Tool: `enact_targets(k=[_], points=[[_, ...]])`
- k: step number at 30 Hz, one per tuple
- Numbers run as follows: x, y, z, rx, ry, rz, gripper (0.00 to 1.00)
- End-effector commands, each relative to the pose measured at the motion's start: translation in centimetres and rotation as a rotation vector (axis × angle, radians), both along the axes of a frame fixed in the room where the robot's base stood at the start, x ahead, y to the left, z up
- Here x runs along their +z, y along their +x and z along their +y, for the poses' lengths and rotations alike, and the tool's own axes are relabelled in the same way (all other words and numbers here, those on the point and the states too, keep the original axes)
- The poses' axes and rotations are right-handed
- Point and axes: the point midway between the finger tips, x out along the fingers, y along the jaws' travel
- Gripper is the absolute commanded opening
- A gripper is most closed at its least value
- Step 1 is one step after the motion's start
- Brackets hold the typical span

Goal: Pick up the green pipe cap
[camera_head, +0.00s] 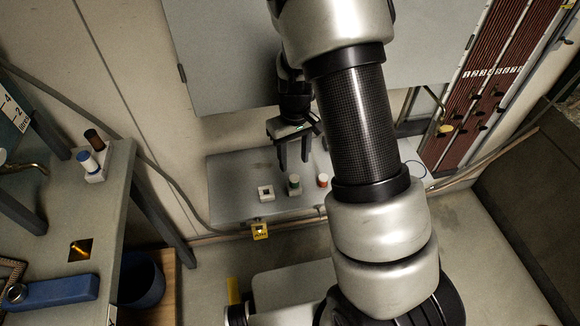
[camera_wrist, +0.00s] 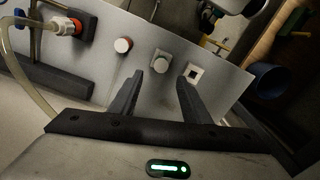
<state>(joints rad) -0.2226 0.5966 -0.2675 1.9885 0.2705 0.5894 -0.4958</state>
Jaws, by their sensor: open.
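The green pipe cap (camera_head: 294,181) stands on the grey shelf in the head view, between a white square block and a red-and-white cap. In the wrist view both fingers of my gripper (camera_wrist: 160,79) are spread apart and do not appear to touch the cap.
The red-and-white cap (camera_head: 323,181) and the white square block with a dark hole (camera_head: 266,192) flank the green cap closely. The grey shelf (camera_head: 230,175) is clear at its left. A bench (camera_head: 110,200) stands at left. A hose fitting (camera_wrist: 65,25) shows in the wrist view.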

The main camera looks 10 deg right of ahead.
Motion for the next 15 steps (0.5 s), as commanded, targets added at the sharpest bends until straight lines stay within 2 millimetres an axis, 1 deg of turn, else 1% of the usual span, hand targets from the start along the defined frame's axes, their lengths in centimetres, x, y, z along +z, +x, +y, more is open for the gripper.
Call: enact_targets(k=[2, 7, 11, 15], points=[[-0.3, 0.0, 0.0, 0.0, 0.0, 0.001, 0.43], [-2.0, -0.1, 0.0, 0.001, -0.001, 0.003, 0.43], [-3.0, -0.3, 0.0, 0.0, 0.0, 0.003, 0.43], [-4.8, -0.7, 0.0, 0.0, 0.0, 0.005, 0.43]])
